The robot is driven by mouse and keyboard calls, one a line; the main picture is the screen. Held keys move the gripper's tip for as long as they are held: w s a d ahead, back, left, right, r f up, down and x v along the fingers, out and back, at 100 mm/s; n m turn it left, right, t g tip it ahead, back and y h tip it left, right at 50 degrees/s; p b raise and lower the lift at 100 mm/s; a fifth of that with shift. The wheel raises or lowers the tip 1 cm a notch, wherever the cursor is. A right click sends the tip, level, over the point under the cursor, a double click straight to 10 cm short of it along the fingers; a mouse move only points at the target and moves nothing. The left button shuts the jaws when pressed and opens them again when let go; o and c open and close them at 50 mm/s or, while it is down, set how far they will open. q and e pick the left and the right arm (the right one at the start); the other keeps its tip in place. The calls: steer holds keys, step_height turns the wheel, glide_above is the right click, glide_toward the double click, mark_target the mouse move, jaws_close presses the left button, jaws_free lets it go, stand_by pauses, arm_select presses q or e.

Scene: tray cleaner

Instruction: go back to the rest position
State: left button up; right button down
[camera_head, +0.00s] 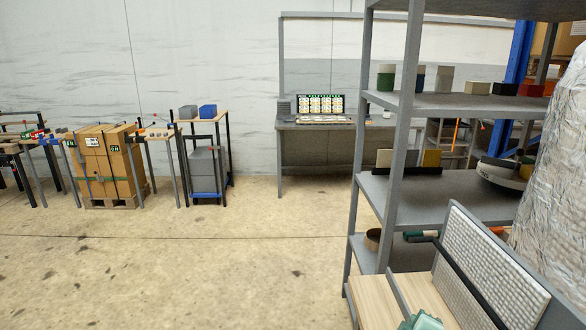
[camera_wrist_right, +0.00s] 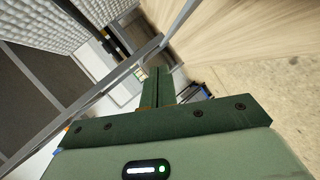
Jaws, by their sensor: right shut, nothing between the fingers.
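My right gripper (camera_head: 421,321) shows only as a green piece at the bottom edge of the head view, in front of a wooden board. In the right wrist view its two green fingers (camera_wrist_right: 157,85) are pressed together with nothing between them. My left gripper is in neither view.
A grey metal shelf rack (camera_head: 398,150) stands close on the right. A wooden-topped unit (camera_head: 374,299) with a textured white panel (camera_head: 490,265) is at the lower right. A desk with a screen (camera_head: 320,104), a trolley (camera_head: 205,155) and boxes (camera_head: 105,160) stand further back. The left floor is clear.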

steer(key=s+m+g, duration=0.3)
steer(key=s+g, duration=0.2)
steer(key=s, duration=2.3)
steer(key=s+a+f+g+y, duration=0.2)
steer(key=s+f, duration=0.1)
steer(key=f, duration=1.1)
steer(key=s+a+f+g+y, duration=0.1)
steer(key=s+a+f+g, duration=0.2)
steer(key=f, duration=1.1)
steer(key=s+f+m, duration=0.1)
steer(key=s+f, duration=0.5)
steer(key=s, duration=0.3)
steer(key=s+f+m+g+y, duration=0.1)
steer(key=s+f+m, duration=0.1)
steer(key=s+f, duration=0.5)
steer(key=s, duration=0.3)
steer(key=shift+s+d+f+y, duration=0.15)
steer(key=shift+s+d+y, duration=0.05)
steer(key=shift+y, duration=0.1)
